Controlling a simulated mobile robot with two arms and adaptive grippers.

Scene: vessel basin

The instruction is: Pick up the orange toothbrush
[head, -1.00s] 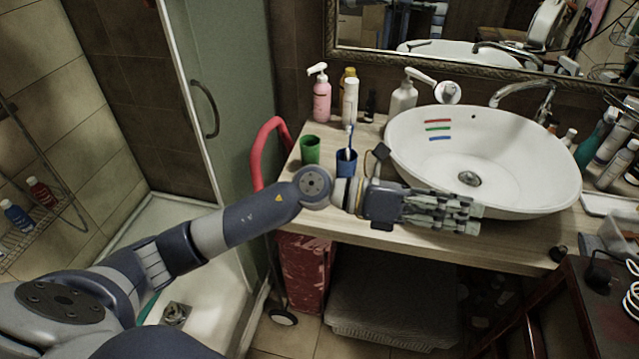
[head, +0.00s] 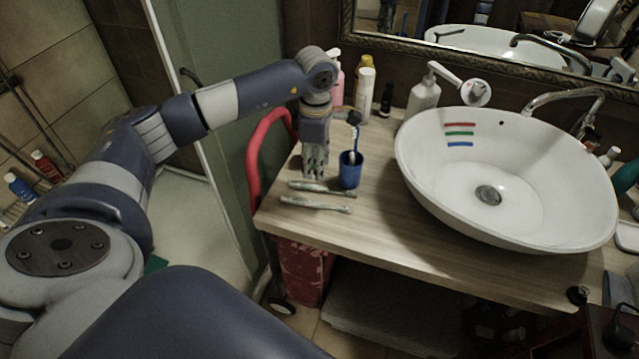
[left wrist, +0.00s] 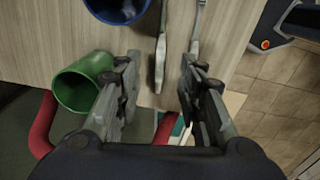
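Two pale, slim toothbrushes lie on the wooden counter in front of the blue cup (head: 350,172): a far one (head: 322,188) and a near one (head: 315,204). I cannot make out orange on either. Both also show in the left wrist view, one in the middle (left wrist: 160,62) and one to its right (left wrist: 196,35). My left gripper (head: 315,172) points down just left of the blue cup. In the left wrist view its fingers (left wrist: 159,68) are apart, with the middle brush showing between them. My right gripper is out of view.
A green cup (left wrist: 82,84) lies close to the left finger in the left wrist view. The white basin (head: 420,185) stands to the right. Bottles, including a white pump bottle (head: 423,98), stand at the back. The counter's front strip (head: 370,235) is clear.

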